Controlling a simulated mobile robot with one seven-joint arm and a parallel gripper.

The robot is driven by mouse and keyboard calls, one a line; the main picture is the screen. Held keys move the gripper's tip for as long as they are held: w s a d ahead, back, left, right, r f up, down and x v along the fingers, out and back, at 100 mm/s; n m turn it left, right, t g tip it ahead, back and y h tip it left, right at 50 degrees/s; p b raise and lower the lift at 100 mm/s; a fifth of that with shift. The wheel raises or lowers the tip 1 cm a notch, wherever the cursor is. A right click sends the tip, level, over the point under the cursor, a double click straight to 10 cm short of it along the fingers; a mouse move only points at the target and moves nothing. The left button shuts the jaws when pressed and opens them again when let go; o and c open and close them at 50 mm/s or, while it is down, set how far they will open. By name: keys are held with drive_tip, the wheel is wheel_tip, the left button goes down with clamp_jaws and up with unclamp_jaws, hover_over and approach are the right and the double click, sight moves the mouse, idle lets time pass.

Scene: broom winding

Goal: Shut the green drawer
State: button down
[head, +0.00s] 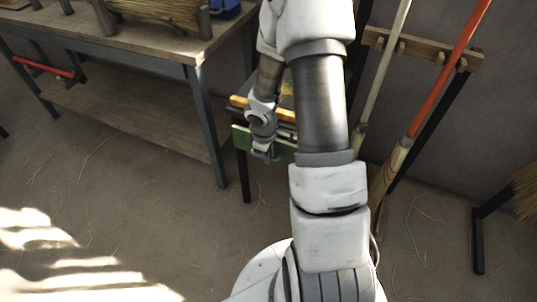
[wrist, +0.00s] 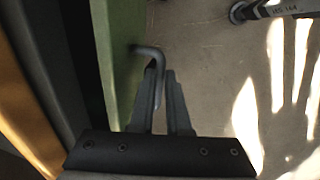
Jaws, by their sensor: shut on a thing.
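The green drawer (head: 241,137) is in a small bench behind my arm; its green front also fills a band left of centre in the wrist view (wrist: 124,45). A dark gap shows between this front and the wooden edge, so the drawer stands partly out. A thin bent metal handle (wrist: 150,51) sticks out from the front. My gripper (wrist: 161,72) is shut on the handle, which runs down between its fingers. In the head view my gripper (head: 264,154) is at the drawer front, and my arm hides the right part of the drawer.
A wooden-topped workbench (head: 120,50) with a lower shelf stands at the left. A wooden rack (head: 425,50) at the right holds a pale-handled broom (head: 384,65) and a red-handled broom (head: 448,75). The floor (head: 130,215) in front is open, with scattered straw.

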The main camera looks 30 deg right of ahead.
sight(275, 144)
drive_tip(key=w+d+p, duration=0.2)
drive_tip(key=d+p, duration=0.1)
drive_tip(key=shift+w+d, duration=0.3)
drive_tip(key=shift+w, duration=0.1)
drive_tip(key=c, duration=0.9)
unclamp_jaws()
drive_tip(key=a+r+p, duration=0.1)
drive_tip(key=r+p, duration=0.1)
drive_tip(key=r, duration=0.3)
drive_tip(key=s+r+p, duration=0.1)
drive_tip(key=r+p, duration=0.1)
drive_tip(key=r, duration=0.4)
drive_tip(key=s+a+r+p, duration=0.1)
drive_tip(key=r+p, duration=0.2)
drive_tip(key=r, duration=0.3)
drive_tip(key=shift+a, duration=0.35)
drive_tip(key=shift+r, duration=0.1)
